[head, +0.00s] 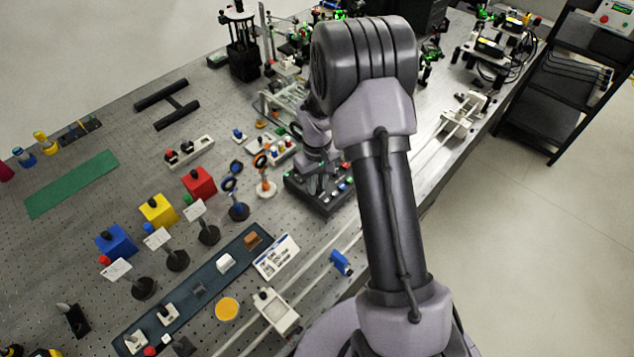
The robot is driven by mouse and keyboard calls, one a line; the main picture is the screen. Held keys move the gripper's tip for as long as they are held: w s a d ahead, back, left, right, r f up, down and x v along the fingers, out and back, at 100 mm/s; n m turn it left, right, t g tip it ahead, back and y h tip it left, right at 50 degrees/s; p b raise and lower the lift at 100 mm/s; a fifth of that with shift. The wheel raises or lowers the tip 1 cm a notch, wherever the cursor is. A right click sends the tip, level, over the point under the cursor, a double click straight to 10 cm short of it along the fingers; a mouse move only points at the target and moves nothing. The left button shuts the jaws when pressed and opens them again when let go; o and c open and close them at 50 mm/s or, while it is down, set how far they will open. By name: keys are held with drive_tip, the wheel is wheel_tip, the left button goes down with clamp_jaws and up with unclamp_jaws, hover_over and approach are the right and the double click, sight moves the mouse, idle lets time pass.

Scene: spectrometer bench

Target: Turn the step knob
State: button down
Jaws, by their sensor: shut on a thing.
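My gripper (317,181) points down at a dark control box (336,205) near the middle of the bench. The box has several small coloured buttons on its top, some green, red and blue. My gripper is shut on the step knob on this box. The knob itself is mostly hidden between the jaws, so its angle cannot be read. My forearm and wrist cover the area to the right of the box.
Ring-shaped optics on posts (265,180) stand close left of the box. A white rail (330,245) runs in front, with a blue block (341,262) by it. Red (199,184), yellow (158,211) and blue cubes (117,241) stand farther left. A dark rack (545,115) stands right.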

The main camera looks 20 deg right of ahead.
idle(0.4)
drive_tip(key=c, duration=1.3)
unclamp_jaws()
wheel_tip(320, 180, up, 18)
drive_tip(key=p, duration=0.3)
drive_tip(key=shift+f+p, duration=0.25)
drive_tip(key=shift+p, duration=0.05)
